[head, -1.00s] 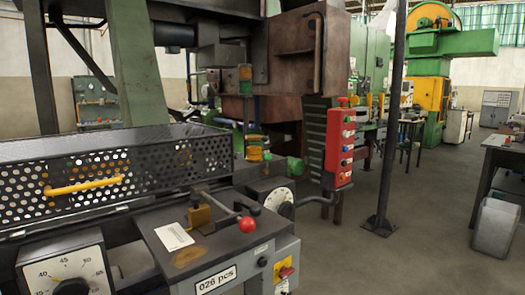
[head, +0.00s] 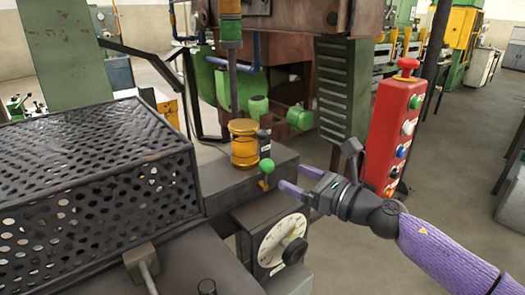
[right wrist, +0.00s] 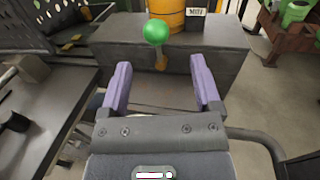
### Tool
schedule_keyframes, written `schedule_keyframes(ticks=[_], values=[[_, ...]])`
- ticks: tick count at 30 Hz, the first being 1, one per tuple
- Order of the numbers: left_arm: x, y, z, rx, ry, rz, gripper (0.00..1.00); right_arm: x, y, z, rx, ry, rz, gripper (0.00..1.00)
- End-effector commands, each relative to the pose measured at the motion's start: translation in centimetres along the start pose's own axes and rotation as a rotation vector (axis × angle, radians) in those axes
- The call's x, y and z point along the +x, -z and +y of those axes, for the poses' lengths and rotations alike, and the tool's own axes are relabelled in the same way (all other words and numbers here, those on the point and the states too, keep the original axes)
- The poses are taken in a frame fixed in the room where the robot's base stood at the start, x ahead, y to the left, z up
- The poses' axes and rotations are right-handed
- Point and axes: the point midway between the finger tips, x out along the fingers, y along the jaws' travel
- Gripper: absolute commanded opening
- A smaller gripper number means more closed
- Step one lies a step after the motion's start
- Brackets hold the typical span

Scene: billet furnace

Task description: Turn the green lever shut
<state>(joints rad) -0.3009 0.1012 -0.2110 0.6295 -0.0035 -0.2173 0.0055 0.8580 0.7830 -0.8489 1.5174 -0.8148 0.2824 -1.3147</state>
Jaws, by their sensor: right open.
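The green lever (head: 266,166) is a short stem with a round green knob, in front of a yellow cylinder (head: 244,145) on a dark metal block. My left gripper is not in view.
A dial gauge (head: 281,245) sits below my right gripper. A red button box (head: 392,125) stands behind my right arm. A perforated black guard (head: 100,200) fills the left side. Open floor lies at the right.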

Motion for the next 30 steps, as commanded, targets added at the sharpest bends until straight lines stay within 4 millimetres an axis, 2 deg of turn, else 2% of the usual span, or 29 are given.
schedule_keyframes(ticks=[6,9,15,22,30], values=[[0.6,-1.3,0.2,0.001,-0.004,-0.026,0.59,5.3,0.2,0.0,0.005,0.001,-0.003,0.81],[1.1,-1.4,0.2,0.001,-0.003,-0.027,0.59,7.0,0.3,0.0,0.007,0.001,-0.001,0.81],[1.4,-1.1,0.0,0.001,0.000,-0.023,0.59,8.6,0.1,-0.1,0.007,0.003,-0.001,0.81],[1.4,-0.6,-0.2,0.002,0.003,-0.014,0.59,8.7,0.1,-0.1,0.008,0.004,-0.001,0.81],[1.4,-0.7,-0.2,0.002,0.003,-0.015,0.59,8.6,0.1,-0.1,0.009,0.004,-0.001,0.24]])
